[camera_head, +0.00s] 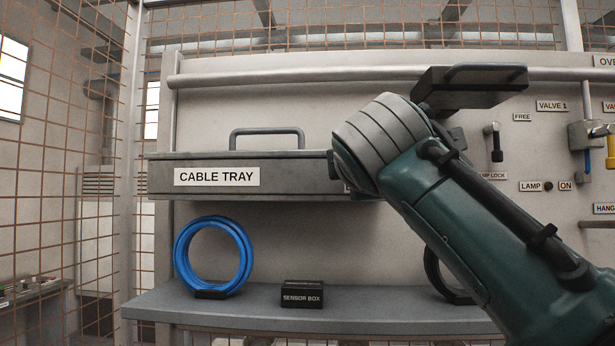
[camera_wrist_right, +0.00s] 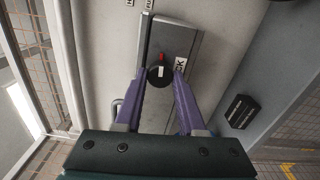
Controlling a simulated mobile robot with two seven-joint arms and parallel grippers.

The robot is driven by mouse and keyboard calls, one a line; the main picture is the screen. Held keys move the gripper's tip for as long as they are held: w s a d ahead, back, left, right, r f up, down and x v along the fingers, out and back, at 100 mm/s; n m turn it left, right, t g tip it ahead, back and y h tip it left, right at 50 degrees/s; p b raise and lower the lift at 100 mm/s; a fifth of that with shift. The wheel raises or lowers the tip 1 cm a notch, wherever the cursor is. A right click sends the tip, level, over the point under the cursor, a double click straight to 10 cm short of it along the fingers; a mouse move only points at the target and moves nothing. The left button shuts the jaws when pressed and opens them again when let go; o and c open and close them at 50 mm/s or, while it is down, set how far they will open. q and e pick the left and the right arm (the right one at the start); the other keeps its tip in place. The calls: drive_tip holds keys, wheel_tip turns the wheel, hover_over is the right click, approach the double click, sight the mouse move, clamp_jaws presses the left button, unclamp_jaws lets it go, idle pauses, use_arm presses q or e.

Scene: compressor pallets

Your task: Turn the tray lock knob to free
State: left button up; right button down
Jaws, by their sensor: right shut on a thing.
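The grey cable tray (camera_head: 300,185), labelled CABLE TRAY, stands out from the panel in the head view, with a handle on top. My right arm hides its right end, including the knob and my right gripper's fingers. In the right wrist view the tray lock knob (camera_wrist_right: 160,78) is round and black with a white pointer mark. A red mark sits just above it and a partly hidden label ending in CK is beside it. My right gripper (camera_wrist_right: 160,76) has its purple fingers on both sides of the knob, shut on it. My left gripper is not in view.
Below the tray a shelf (camera_head: 330,312) holds a blue cable coil (camera_head: 180,250), a black sensor box (camera_head: 302,294) and a dark coil partly behind my arm. A lever (camera_head: 496,150) with a FREE label nearby and valves are at the right. Wire mesh (camera_head: 65,200) stands left.

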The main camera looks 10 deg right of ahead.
drive_tip(key=shift+m, duration=0.7)
drive_tip(key=c, duration=0.5)
unclamp_jaws()
drive_tip(key=b+v, duration=0.5)
drive_tip(key=v, duration=0.5)
drive_tip(key=shift+b, duration=0.3)
